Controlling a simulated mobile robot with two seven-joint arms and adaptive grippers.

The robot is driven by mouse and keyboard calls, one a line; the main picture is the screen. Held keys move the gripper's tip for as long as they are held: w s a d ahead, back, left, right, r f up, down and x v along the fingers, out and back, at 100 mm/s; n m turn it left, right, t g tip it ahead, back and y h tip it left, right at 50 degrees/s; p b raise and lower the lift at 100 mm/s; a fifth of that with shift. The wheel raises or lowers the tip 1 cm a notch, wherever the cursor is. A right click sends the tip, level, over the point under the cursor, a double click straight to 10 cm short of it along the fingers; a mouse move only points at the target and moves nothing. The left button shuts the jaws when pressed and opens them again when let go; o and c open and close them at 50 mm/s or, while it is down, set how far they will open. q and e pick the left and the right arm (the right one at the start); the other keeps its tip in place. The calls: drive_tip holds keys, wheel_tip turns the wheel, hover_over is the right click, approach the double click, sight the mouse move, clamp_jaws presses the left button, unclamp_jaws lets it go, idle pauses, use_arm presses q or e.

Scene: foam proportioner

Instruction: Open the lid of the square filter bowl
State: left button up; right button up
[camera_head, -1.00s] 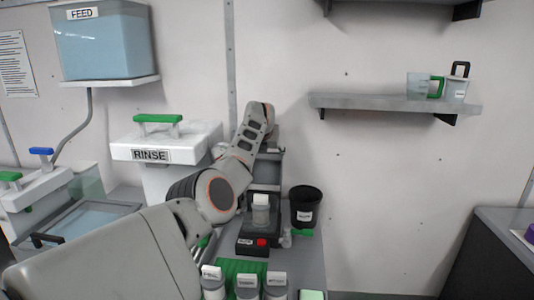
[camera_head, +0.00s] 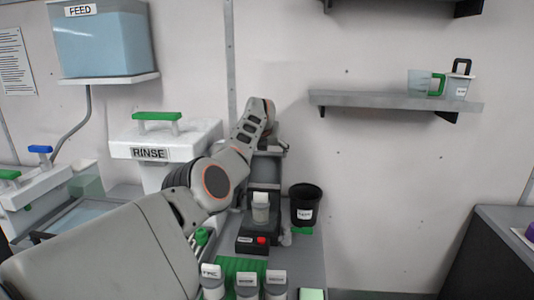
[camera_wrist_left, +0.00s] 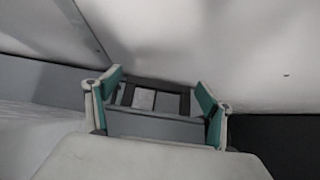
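I cannot pick out the square filter bowl or its lid with certainty in either view. In the head view my left arm reaches from the lower left toward the wall above the grey bench stand (camera_head: 265,170). Its gripper is not clearly seen there. In the left wrist view my left gripper (camera_wrist_left: 158,92) has its two teal-padded fingers spread apart. A dark grey frame with pale panels (camera_wrist_left: 155,98) shows between them; I cannot tell what it is or whether anything touches it. My right gripper is in neither view.
A white RINSE tank (camera_head: 150,152) with a green handle stands left of my arm. A cup on a black base with a red button (camera_head: 262,240), a black bin (camera_head: 305,204) and several small bottles (camera_head: 246,285) crowd the bench. A wall shelf (camera_head: 390,102) holds two jugs.

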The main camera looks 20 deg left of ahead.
sight(266, 153)
use_arm(q)
drive_tip(key=shift+v, duration=3.35)
drive_tip(key=shift+s+d+r, duration=0.3)
drive_tip(key=shift+s, duration=0.15)
drive_tip(key=shift+f, duration=0.1)
drive_tip(key=shift+w+a+f, duration=0.1)
drive_tip(key=shift+w+f, duration=0.3)
drive_tip(key=shift+f, duration=0.05)
drive_tip(key=shift+a+x, duration=0.1)
drive_tip(key=shift+x, duration=1.5)
drive_tip(key=shift+a+x, duration=0.15)
drive_tip(key=shift+x, duration=1.45)
